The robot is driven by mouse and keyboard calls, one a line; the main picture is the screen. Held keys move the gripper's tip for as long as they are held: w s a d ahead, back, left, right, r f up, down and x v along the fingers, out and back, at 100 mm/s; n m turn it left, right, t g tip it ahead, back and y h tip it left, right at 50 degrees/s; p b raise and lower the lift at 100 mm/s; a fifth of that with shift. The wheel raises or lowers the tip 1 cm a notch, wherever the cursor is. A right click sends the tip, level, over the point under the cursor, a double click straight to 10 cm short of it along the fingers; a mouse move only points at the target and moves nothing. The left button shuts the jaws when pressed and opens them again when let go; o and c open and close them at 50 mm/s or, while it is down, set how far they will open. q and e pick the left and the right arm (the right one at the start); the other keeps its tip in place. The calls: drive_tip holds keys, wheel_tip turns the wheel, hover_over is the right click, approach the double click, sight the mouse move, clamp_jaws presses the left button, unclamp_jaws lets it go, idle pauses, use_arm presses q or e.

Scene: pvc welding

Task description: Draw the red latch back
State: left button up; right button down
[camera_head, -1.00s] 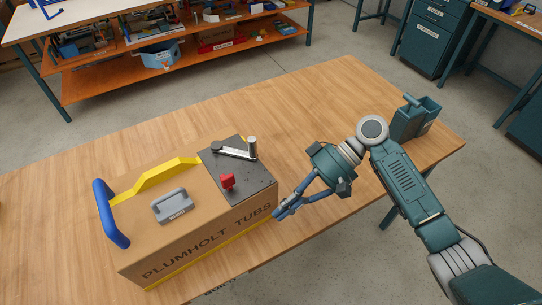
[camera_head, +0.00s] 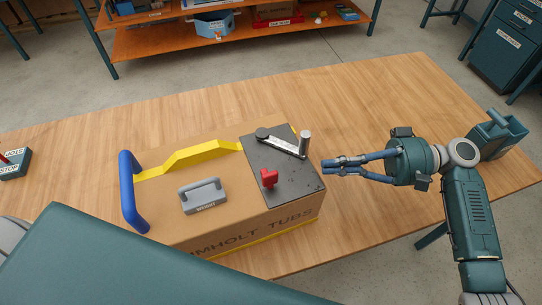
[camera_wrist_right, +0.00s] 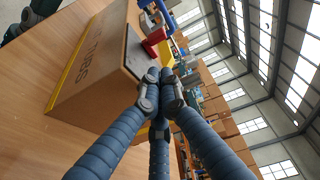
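The red latch (camera_head: 269,178) stands upright on the dark plate (camera_head: 300,187) at the right end of the box (camera_head: 232,207) marked "TUBS". It also shows in the right wrist view (camera_wrist_right: 153,42), beyond my fingers. My right gripper (camera_head: 329,166) is level with the plate's right edge, apart from the latch and to its right. Its fingers point left and their tips are drawn together with nothing between them; they also converge in the wrist view (camera_wrist_right: 161,84). My left gripper is out of view; a teal link of my left arm covers the box's lower left front.
A silver lever (camera_head: 284,145) with an upright post lies behind the latch on the plate. A grey handle (camera_head: 203,196), blue handle (camera_head: 131,192) and yellow strip (camera_head: 200,154) are on the box. A green holder (camera_head: 497,136) stands far right. The table (camera_head: 370,105) behind is clear.

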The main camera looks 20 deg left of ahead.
sight(283, 174)
drive_tip(key=p+x, duration=0.1)
drive_tip(key=x, duration=0.1)
drive_tip(key=p+x, duration=0.1)
drive_tip(key=x, duration=0.1)
drive_tip(key=r+x, duration=0.1)
drive_tip(key=x, duration=0.1)
drive_tip(key=shift+a+r+p, duration=0.1)
drive_tip(key=shift+a+p, duration=0.3)
drive_tip(key=shift+a, duration=0.05)
drive_tip(key=shift+p+x, duration=0.4)
drive_tip(key=shift+x, duration=0.85)
drive_tip(key=shift+a, duration=0.35)
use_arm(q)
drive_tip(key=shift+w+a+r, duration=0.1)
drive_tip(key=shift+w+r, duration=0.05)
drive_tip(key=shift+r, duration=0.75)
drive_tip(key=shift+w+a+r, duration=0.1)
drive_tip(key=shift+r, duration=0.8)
use_arm(e)
drive_tip(key=shift+s+a+f, duration=0.1)
drive_tip(key=shift+a+f, duration=0.05)
drive_tip(key=shift+f, duration=0.05)
